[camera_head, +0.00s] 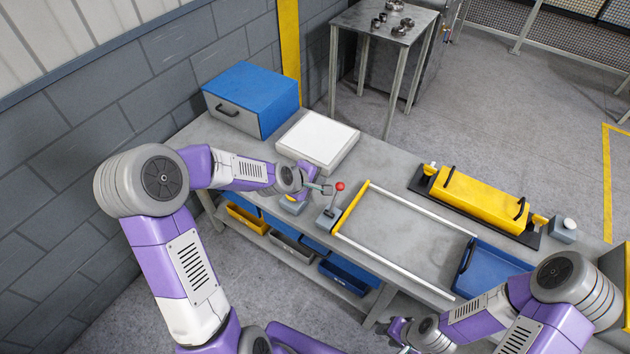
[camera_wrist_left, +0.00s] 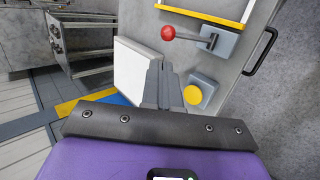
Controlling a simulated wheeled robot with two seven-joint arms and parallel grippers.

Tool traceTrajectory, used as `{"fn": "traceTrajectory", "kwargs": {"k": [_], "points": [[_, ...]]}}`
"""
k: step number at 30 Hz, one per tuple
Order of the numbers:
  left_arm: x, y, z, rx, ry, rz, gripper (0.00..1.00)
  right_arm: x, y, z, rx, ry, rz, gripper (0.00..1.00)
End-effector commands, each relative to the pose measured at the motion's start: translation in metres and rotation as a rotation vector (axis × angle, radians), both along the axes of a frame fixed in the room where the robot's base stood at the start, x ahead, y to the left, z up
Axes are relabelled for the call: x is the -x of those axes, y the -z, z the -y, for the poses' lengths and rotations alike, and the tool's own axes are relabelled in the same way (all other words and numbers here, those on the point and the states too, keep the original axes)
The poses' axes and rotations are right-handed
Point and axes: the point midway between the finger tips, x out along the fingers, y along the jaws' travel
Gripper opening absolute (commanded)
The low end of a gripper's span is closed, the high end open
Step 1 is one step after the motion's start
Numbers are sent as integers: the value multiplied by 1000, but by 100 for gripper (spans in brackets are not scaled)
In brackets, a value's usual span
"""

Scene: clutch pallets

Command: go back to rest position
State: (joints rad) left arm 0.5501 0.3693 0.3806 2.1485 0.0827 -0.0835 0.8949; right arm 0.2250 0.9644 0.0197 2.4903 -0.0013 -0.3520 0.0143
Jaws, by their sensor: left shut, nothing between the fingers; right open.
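My left gripper (camera_head: 326,189) is over the workbench, left of the red-knobbed lever (camera_head: 340,187) and close to it. In the left wrist view its fingers (camera_wrist_left: 162,80) are together with nothing between them. There the red knob (camera_wrist_left: 168,33) lies beyond the fingertips, apart from them in the picture. A yellow button (camera_wrist_left: 193,95) on a grey box sits just right of the fingers. My right gripper (camera_head: 400,332) is low at the bottom of the head view, in front of the bench, small and partly hidden by its arm; it is open and looks empty.
The workbench (camera_head: 395,215) carries a blue box (camera_head: 262,92), a white slab (camera_head: 318,138), a yellow-ended rail frame (camera_head: 350,209), a yellow fixture (camera_head: 480,198) and a blue tray (camera_head: 490,272). Several bins hang below. A wall stands at left. A side table (camera_head: 378,22) holds metal parts.

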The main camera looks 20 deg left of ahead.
Motion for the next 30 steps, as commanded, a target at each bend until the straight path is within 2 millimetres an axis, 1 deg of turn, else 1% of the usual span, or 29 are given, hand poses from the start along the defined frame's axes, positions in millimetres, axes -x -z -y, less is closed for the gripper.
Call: {"fn": "traceTrajectory", "kwargs": {"k": [3, 6, 23, 25, 26, 29, 30], "points": [[6, -7, -2, -1, -1, -1, 0, 0, 1, 0, 0, 0, -1, 43], [8, -9, -3, -2, 0, -1, 0, 0, 1, 0, 0, 0, -1, 43], [9, -8, -2, -2, 4, -3, 0, 0, 1, 0, 0, 0, 0, 43], [12, 3, 3, -9, 24, -14, 0, 0, 3, 0, 0, 0, 0, 43], [14, 12, 6, -15, 41, -23, 0, 0, 5, 0, 0, 0, 0, 43], [30, 56, 24, -53, 138, -67, 0, 0, 14, 0, 0, 0, 0, 43], [40, 80, 35, -75, 199, -90, 0, 0, 18, 0, 0, 0, 0, 43]]}}
